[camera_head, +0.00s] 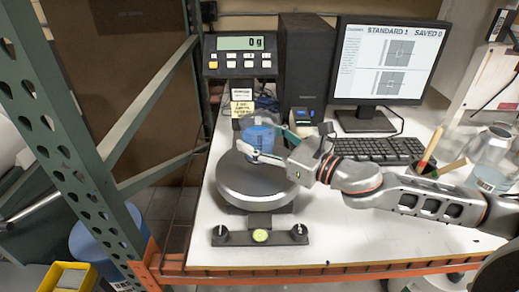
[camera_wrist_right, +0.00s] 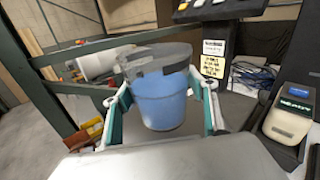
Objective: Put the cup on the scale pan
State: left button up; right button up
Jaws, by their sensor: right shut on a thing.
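The cup (camera_head: 258,138) is blue below with a clear upper wall. My right gripper (camera_head: 270,150) is shut on it, with a finger on either side. In the right wrist view the cup (camera_wrist_right: 162,102) sits upright between the two fingers (camera_wrist_right: 164,110). In the head view the cup appears over the far part of the round dark scale pan (camera_head: 255,190). The scale display (camera_head: 239,43) reads 0 g. The gripper partly hides the cup's base, so any gap to the pan is hard to judge. My left gripper is not in view.
A green rack post (camera_head: 60,140) stands left of the white table (camera_head: 340,235). Behind are a monitor (camera_head: 386,62), a keyboard (camera_head: 378,150) and a small device (camera_head: 302,117). A glass jar (camera_head: 490,158) stands at the right. The table's front right is clear.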

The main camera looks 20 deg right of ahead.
notch_tip(320, 180, down, 3)
jog(key=shift+r+b, duration=0.15)
jog(key=shift+b, duration=0.15)
jog(key=shift+f, duration=0.25)
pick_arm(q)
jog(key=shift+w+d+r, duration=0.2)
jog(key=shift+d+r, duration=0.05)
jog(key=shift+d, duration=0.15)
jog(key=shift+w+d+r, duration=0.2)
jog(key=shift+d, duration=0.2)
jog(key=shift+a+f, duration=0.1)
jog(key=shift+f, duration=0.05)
pick_arm(e)
jog(key=shift+f, duration=0.15)
jog(key=o, duration=1.4)
